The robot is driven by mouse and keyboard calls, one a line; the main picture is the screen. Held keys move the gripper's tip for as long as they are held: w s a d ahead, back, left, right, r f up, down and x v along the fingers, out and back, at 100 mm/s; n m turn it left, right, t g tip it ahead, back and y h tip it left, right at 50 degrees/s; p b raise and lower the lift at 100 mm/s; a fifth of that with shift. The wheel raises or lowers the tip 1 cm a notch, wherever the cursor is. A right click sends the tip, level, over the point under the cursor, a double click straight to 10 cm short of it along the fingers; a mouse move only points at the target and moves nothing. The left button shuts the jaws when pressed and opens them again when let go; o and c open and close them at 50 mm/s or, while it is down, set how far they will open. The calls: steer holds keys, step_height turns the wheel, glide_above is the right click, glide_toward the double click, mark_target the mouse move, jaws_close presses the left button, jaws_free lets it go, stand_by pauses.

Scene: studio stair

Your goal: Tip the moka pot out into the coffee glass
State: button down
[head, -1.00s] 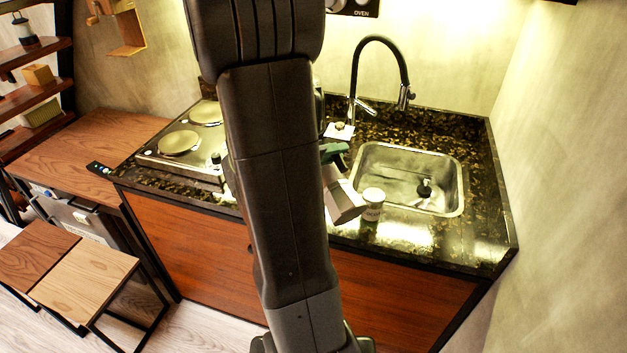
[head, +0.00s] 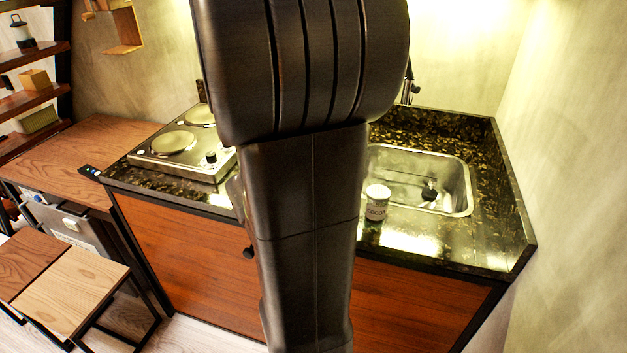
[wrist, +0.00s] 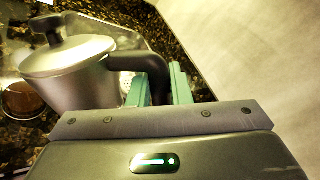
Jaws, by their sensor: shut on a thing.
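In the wrist view, the moka pot (wrist: 75,72) is silver, with a lid, a black knob and a black handle. My gripper (wrist: 162,82), with teal fingers, is shut on the handle at the pot's right side. A round vessel with a brown inside (wrist: 22,100), apparently the coffee glass, stands left of the pot and is partly cut off and overlapped. I cannot tell whether anything flows from the pot; its spout is not clear.
A two-plate hob (head: 180,152) is left of my arm. A wall bounds the counter on the right.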

steer(key=shift+s+d+f+m+b, duration=0.25)
steer(key=shift+s+f+m+b, duration=0.2)
steer(key=shift+b, duration=0.35)
steer(key=s+f+m+b, duration=0.1)
steer(key=b, duration=0.1)
steer(key=d+f+b, duration=0.1)
steer(key=b, duration=0.1)
steer(key=shift+s+f+m+t, duration=0.2)
steer(key=shift+s+m+t, duration=0.15)
steer(key=shift+s+t, duration=0.05)
steer(key=s+d+f+m+t+b, duration=0.1)
steer(key=s+f+m+b, duration=0.3)
steer(key=b, duration=0.7)
steer(key=shift+d+f+m+h, duration=0.2)
steer(key=shift+d+m+h, duration=0.2)
steer(key=shift+d+m, duration=0.2)
steer(key=shift+s+d, duration=0.1)
